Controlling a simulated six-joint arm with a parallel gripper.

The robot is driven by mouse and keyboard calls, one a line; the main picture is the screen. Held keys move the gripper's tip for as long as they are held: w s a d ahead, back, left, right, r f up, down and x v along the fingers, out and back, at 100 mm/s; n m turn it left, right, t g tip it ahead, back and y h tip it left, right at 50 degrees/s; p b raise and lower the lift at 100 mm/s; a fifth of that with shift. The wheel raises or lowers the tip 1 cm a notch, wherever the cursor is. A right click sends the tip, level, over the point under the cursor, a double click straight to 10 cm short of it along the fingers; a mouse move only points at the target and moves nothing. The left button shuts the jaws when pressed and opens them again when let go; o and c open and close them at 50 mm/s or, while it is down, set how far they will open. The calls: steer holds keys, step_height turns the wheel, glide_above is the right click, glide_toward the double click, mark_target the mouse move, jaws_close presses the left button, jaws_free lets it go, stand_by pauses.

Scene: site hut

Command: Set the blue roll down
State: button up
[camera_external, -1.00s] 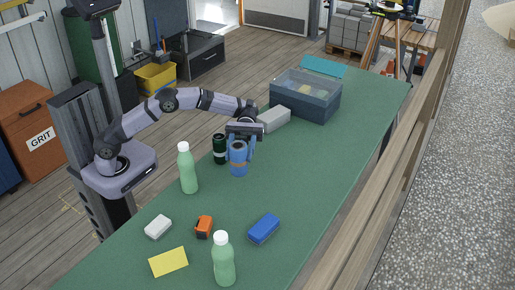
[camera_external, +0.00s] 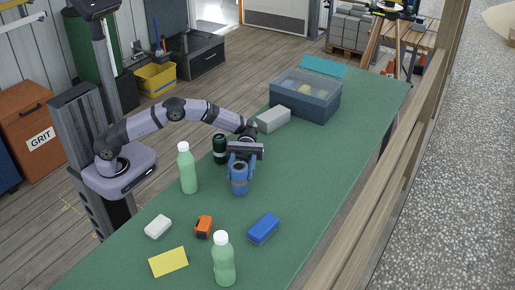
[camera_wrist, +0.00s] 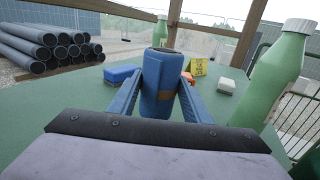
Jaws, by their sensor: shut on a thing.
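The blue roll (camera_external: 239,181) is an upright blue cylinder with a brown band. My gripper (camera_external: 239,170) is shut on it, with one finger on each side. In the wrist view the roll (camera_wrist: 160,80) stands between the two blue fingers of my gripper (camera_wrist: 161,92). The roll is over the green table (camera_external: 320,160); I cannot tell whether its base touches the surface.
A blue box (camera_external: 264,228), orange block (camera_external: 204,226), white block (camera_external: 158,227), yellow card (camera_external: 168,262) and second green bottle (camera_external: 223,260) are nearer the front. A grey block (camera_external: 273,118) and clear-lidded bin (camera_external: 306,101) are behind.

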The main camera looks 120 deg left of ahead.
steer(key=shift+f, duration=0.65)
steer(key=shift+f, duration=0.15)
steer(key=o, duration=1.1)
steer(key=shift+o, duration=0.2)
steer(key=shift+a, duration=0.1)
steer(key=shift+b+v, duration=0.3)
steer(key=shift+v, duration=3.3)
